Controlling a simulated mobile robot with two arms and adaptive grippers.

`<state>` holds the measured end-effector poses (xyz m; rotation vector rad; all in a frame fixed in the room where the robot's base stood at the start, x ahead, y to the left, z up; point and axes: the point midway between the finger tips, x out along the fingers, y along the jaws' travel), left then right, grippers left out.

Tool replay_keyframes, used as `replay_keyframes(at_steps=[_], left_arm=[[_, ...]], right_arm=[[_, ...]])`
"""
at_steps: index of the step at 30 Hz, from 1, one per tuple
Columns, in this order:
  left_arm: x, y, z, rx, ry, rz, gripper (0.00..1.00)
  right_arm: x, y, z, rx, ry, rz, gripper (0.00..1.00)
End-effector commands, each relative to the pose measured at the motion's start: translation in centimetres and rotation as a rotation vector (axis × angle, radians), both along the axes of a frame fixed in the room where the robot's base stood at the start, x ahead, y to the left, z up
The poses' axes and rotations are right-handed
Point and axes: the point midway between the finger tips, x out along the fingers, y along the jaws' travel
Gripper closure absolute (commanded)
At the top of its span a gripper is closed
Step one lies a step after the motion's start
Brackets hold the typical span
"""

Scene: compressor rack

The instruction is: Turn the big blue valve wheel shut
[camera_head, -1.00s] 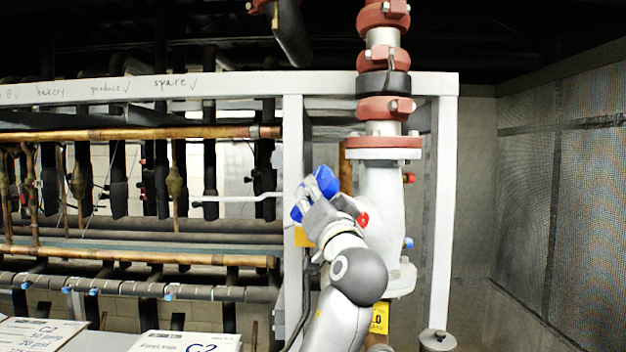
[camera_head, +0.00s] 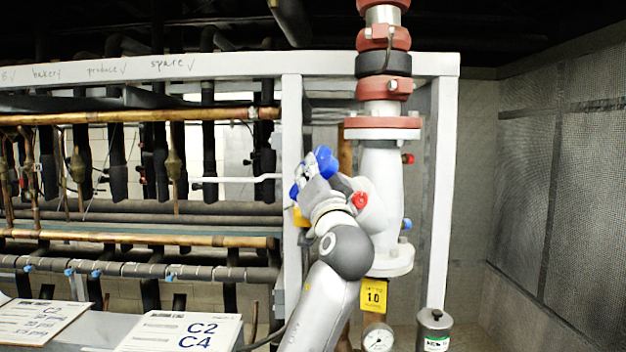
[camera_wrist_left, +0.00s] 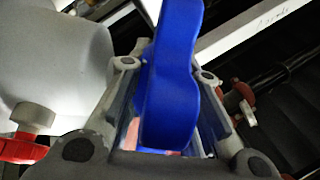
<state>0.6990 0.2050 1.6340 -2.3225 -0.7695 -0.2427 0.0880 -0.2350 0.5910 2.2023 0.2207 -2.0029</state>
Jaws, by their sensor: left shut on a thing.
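The big blue valve wheel (camera_head: 326,160) shows in the head view in front of the white vertical pipe (camera_head: 381,195), mostly hidden behind my left gripper and arm. My left gripper (camera_head: 312,180) is at the wheel, and its fingers are shut on the rim. In the left wrist view the blue wheel rim (camera_wrist_left: 172,85) runs up between the two fingers of the gripper (camera_wrist_left: 170,110). The wheel's hub and stem are hidden. My right gripper is not in view.
A small red knob (camera_head: 360,200) sits close beside my left wrist. A white frame post (camera_head: 291,130) stands just left of the wheel. A mesh wall (camera_head: 570,180) is at the right.

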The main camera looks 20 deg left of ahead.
Motion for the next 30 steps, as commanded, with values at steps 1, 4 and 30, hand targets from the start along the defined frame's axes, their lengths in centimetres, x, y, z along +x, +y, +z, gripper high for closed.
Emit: replay_keyframes(at_steps=[1,4,30], left_arm=[[-0.1,0.0,-0.6,0.019,-0.023,-0.016,1.0],[-0.1,0.0,-0.6,0.059,-0.063,-0.05,1.0],[-0.2,-0.2,0.1,0.133,-0.138,-0.122,0.71]], right_arm=[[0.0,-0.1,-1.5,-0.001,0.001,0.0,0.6],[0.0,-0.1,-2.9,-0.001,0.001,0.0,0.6],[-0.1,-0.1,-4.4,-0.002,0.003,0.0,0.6]])
